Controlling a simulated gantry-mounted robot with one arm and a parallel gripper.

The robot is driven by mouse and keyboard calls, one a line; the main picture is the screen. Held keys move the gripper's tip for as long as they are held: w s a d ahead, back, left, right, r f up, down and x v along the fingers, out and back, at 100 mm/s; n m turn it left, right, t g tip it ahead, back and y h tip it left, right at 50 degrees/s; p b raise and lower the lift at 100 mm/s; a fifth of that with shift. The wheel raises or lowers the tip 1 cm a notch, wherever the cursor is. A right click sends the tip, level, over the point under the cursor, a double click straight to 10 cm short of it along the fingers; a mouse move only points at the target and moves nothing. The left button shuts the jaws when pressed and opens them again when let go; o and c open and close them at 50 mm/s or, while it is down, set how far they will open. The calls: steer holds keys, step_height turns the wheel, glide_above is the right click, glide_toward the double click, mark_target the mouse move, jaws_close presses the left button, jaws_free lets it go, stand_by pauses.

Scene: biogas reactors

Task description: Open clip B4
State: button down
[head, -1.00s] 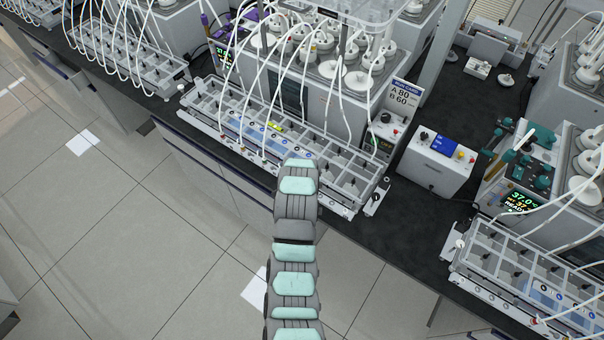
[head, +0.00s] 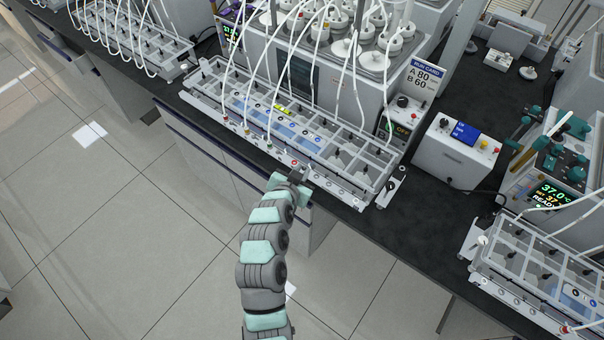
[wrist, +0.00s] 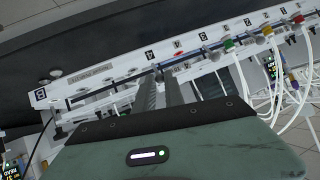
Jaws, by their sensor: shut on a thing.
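The rack (head: 262,135) is a long, clear-walled tray on the black bench, with small clips and knobs along its front edge. My gripper (head: 300,178) is at that front edge, right of the middle. In the wrist view my two dark fingers (wrist: 160,82) reach to the white labelled front strip (wrist: 115,72) and are shut on a small clip there. The fingers hide most of it, so I cannot see its shape. A small label (wrist: 149,54) beyond the fingertips seems to read 4. A red clip part (wrist: 180,53) is just right of the fingers.
White tubes arch from the rack to the reactor (head: 350,75) behind. A grey control box (head: 455,150) stands right of the rack, and another rack (head: 540,265) is farther right.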

steer(key=shift+f, duration=0.2)
steer(key=c, duration=1.4)
jaws_free()
steer(key=shift+r, duration=0.1)
steer(key=v, duration=1)
steer(key=shift+s+r+b, duration=0.25)
steer(key=shift+s+b, duration=0.05)
steer(key=shift+b, duration=0.1)
steer(key=shift+a, duration=0.1)
